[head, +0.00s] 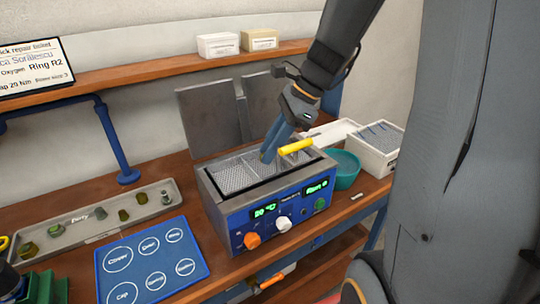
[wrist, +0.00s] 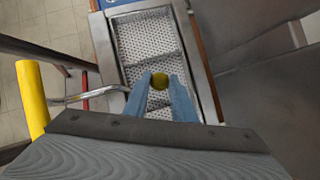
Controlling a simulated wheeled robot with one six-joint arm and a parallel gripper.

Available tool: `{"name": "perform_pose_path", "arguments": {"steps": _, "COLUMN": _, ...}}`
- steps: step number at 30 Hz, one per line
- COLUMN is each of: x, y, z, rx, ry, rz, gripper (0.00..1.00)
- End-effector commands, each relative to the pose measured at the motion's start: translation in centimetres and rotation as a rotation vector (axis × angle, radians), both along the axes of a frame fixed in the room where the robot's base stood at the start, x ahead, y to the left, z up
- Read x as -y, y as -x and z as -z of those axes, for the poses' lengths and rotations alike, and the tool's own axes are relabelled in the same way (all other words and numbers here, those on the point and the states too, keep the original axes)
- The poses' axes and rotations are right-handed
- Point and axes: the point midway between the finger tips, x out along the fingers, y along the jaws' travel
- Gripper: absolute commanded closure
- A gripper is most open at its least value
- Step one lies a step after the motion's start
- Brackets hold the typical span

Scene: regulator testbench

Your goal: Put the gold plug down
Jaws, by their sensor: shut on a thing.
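My gripper (head: 266,153) points down over the open basin of the blue-fronted ultrasonic cleaner (head: 272,208). In the wrist view my gripper (wrist: 160,84) is shut on the gold plug (wrist: 159,80), a small round olive-gold piece held between the blue fingertips. The plug is above the perforated metal basket (wrist: 148,38), which thin walls split into compartments. I cannot tell how high the plug is above the basket floor. In the head view the fingers hide the plug.
The basket's yellow handle (head: 296,146) sticks up close beside the fingers. A teal bowl (head: 346,172) and a white box (head: 378,152) stand right of the cleaner. On the left are a grey tray (head: 72,232) with several olive parts and a blue mat (head: 200,262) with labelled circles.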

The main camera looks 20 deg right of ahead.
Motion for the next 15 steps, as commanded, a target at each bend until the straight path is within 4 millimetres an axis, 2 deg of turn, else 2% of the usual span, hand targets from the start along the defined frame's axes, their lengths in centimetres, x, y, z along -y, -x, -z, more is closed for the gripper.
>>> {"name": "perform_pose_path", "arguments": {"steps": 3, "x": 0.0, "y": 0.1, "z": 1.8, "rx": -0.005, "ry": -0.002, "rz": 0.001, "gripper": 0.99}}
{"name": "perform_pose_path", "arguments": {"steps": 6, "x": 0.0, "y": 0.1, "z": 2.6, "rx": -0.002, "ry": 0.0, "rz": 0.0, "gripper": 0.99}}
{"name": "perform_pose_path", "arguments": {"steps": 15, "x": 0.0, "y": 0.0, "z": 2.8, "rx": -0.001, "ry": 0.0, "rz": 0.0, "gripper": 0.99}}
